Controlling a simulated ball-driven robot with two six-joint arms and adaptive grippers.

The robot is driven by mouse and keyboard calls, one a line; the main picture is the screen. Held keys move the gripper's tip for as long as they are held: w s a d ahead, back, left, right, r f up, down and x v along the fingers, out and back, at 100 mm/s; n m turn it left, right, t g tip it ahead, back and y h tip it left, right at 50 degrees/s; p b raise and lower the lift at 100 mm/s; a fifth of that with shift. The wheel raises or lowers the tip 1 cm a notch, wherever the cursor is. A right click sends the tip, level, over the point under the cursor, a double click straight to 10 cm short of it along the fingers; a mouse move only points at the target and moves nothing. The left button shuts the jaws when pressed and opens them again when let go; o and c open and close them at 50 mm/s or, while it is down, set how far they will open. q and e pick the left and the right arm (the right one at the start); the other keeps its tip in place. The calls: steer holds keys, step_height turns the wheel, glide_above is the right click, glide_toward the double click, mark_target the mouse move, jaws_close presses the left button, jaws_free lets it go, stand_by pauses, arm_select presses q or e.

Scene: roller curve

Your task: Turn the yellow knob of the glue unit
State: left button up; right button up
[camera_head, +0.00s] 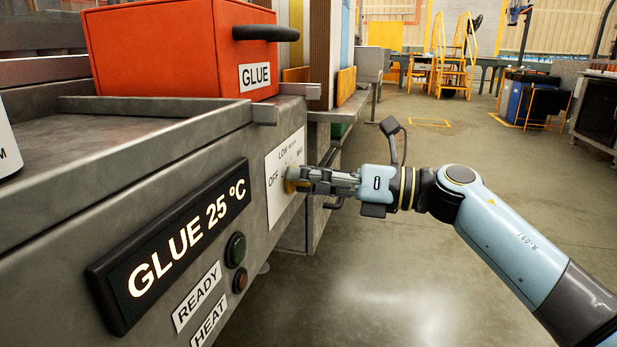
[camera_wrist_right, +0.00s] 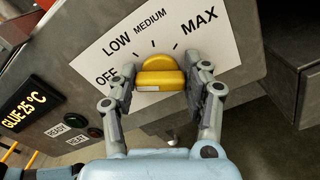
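The yellow knob (camera_wrist_right: 160,75) sits on a white dial plate (camera_wrist_right: 100,62) marked OFF, LOW, MEDIUM and MAX. Its bar lies level in the right wrist view, with its left end toward OFF. My right gripper (camera_wrist_right: 160,82) has one finger at each end of the bar. Whether the fingers press on it or leave a thin gap is unclear. In the head view the right gripper (camera_head: 303,183) reaches the knob from the right and hides most of it. The glue unit's display (camera_head: 185,240) reads GLUE 25 °C. My left gripper is not in view.
A red GLUE box (camera_head: 165,60) with a black handle stands on the grey unit. Green (camera_head: 236,250) and dark red (camera_head: 240,281) round buttons sit beside the READY and HEAT labels. The floor (camera_head: 420,270) right of the unit is clear; a yellow stepladder (camera_head: 456,55) stands far back.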

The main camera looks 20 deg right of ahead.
steer(key=c, duration=0.3)
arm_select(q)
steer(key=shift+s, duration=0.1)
arm_select(e)
steer(key=shift+c, duration=0.3)
steer(key=shift+r+m+p, duration=0.2)
steer(key=shift+m+p, duration=0.5)
steer(key=shift+p, duration=0.15)
steer(key=shift+m+p, duration=0.3)
steer(key=shift+p, duration=0.05)
steer(key=m+p, duration=0.3)
steer(key=shift+w+f+m, duration=0.1)
steer(key=shift+m, duration=0.3)
steer(key=shift+f+m+p, duration=0.2)
steer(key=shift+m+p, duration=0.8)
steer(key=shift+p, duration=0.05)
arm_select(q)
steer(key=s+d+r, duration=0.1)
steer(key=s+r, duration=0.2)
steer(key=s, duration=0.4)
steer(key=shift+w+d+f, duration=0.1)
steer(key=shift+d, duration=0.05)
arm_select(e)
steer(key=shift+d, duration=0.1)
